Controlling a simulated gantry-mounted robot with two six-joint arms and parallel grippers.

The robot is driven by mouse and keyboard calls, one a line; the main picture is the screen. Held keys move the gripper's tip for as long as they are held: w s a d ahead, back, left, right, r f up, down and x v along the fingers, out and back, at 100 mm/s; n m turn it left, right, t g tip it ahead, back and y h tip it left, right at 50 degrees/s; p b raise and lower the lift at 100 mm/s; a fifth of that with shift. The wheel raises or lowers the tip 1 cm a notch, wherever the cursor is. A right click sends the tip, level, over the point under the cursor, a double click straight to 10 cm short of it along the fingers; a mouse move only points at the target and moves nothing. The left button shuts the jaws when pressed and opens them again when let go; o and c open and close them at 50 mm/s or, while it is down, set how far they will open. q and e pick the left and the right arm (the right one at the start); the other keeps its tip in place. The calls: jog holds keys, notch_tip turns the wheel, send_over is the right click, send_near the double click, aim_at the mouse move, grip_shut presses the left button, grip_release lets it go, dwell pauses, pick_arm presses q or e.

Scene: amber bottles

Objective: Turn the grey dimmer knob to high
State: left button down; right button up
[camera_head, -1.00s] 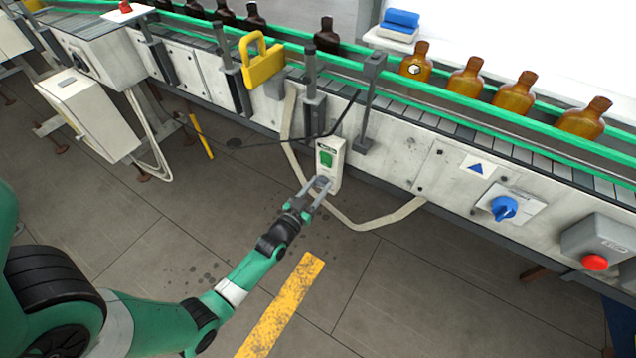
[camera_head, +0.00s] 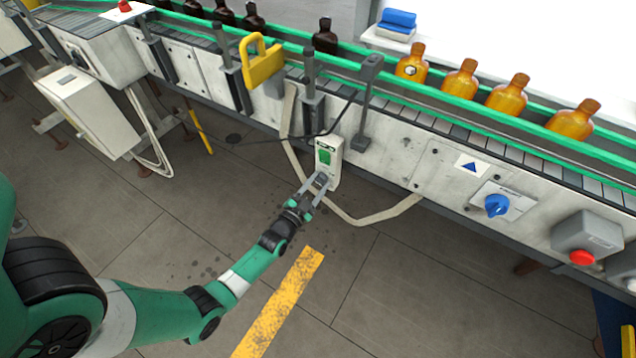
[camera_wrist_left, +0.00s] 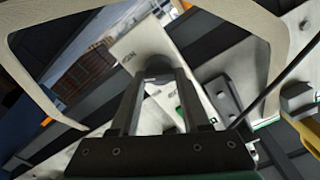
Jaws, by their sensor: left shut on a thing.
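A small white box (camera_head: 335,149) with a green rocker (camera_head: 325,157) hangs on the front of the conveyor. My left gripper (camera_head: 319,182) reaches its lower part, with its two fingers shut on the grey dimmer knob. The fingers hide most of the knob in the head view. In the left wrist view the grey knob (camera_wrist_left: 154,67) shows as a dark round shape between the fingertips, against a pale lettered face (camera_wrist_left: 125,45). The knob's setting cannot be read. My right gripper is not in view.
A beige cable (camera_head: 365,221) loops below and beside the box. A blue rotary switch (camera_head: 497,205) and a red button (camera_head: 582,257) sit farther right on the conveyor front. Amber bottles (camera_head: 460,79) stand on the belt above. The floor in front is open.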

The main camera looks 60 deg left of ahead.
pick_arm(q)
jog(key=shift+c, duration=1.9)
grip_release()
jog(key=p+v, duration=0.3)
jog(key=v, duration=0.8)
jog(key=shift+s+d, duration=0.2)
jog(key=shift+s, duration=0.05)
